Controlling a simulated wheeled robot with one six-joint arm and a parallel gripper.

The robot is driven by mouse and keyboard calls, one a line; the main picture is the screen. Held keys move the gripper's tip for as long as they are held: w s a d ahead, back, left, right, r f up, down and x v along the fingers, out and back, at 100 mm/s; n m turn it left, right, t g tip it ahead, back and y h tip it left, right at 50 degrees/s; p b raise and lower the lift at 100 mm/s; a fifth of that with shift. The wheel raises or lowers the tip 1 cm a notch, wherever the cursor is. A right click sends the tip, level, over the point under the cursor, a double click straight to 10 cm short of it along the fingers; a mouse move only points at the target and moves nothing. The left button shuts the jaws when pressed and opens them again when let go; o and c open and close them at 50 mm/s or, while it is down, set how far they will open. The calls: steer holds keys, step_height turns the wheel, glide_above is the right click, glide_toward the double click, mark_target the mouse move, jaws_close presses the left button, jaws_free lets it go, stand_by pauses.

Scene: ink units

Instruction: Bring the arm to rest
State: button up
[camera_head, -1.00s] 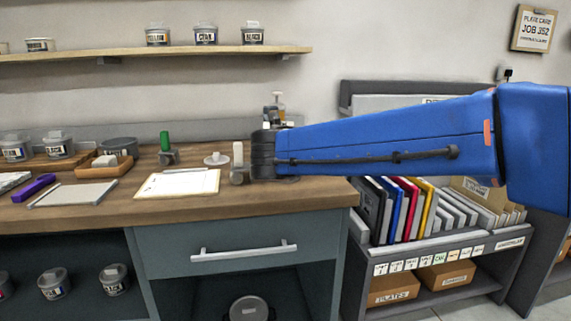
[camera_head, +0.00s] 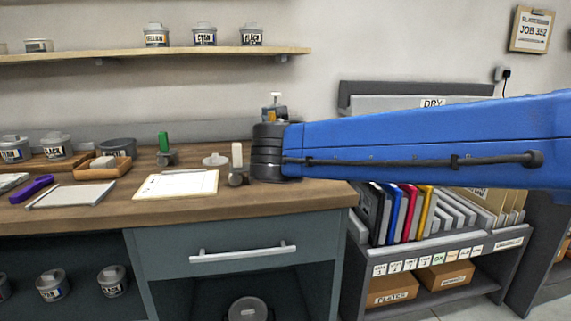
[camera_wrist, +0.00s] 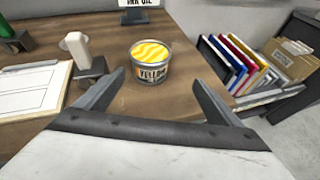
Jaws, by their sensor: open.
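My blue arm (camera_head: 420,143) reaches in from the right of the head view, over the right end of the wooden worktop (camera_head: 290,192). My gripper (camera_wrist: 158,84) shows in the wrist view with its two grey fingers spread wide and nothing between them. An open tin labelled yellow (camera_wrist: 151,62), with yellow ink in it, stands upright on the worktop just beyond the fingertips, apart from them. In the head view the gripper and the yellow tin are hidden behind the arm's dark end.
A green-handled tool (camera_head: 164,147) stands behind. A rack of coloured folders (camera_head: 405,210) is at the right. A shelf with tins (camera_head: 150,54) runs above.

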steer(key=s+d+f+m+g+h, duration=0.1)
steer(key=s+d+f+m+g, duration=0.1)
steer(key=s+d+f+m, duration=0.35)
steer(key=s+d+f+m+g, duration=0.25)
steer(key=d+m, duration=0.35)
steer(key=d, duration=0.5)
steer(key=s+d+f+m+g+h, duration=0.1)
steer(key=s+d+f+m, duration=0.3)
steer(key=d+m, duration=0.3)
steer(key=s+d+f+m+g+y, duration=0.1)
steer(key=s+d+f+m, duration=0.2)
steer(key=s+f+m, duration=0.2)
steer(key=s+d+f+m+g+y, duration=0.2)
steer(key=s+f+m, duration=0.4)
steer(key=s+m, duration=0.4)
steer(key=shift+s+d+f+m, duration=0.2)
steer(key=shift+s+d+m, duration=0.25)
steer(key=shift+s, duration=0.7)
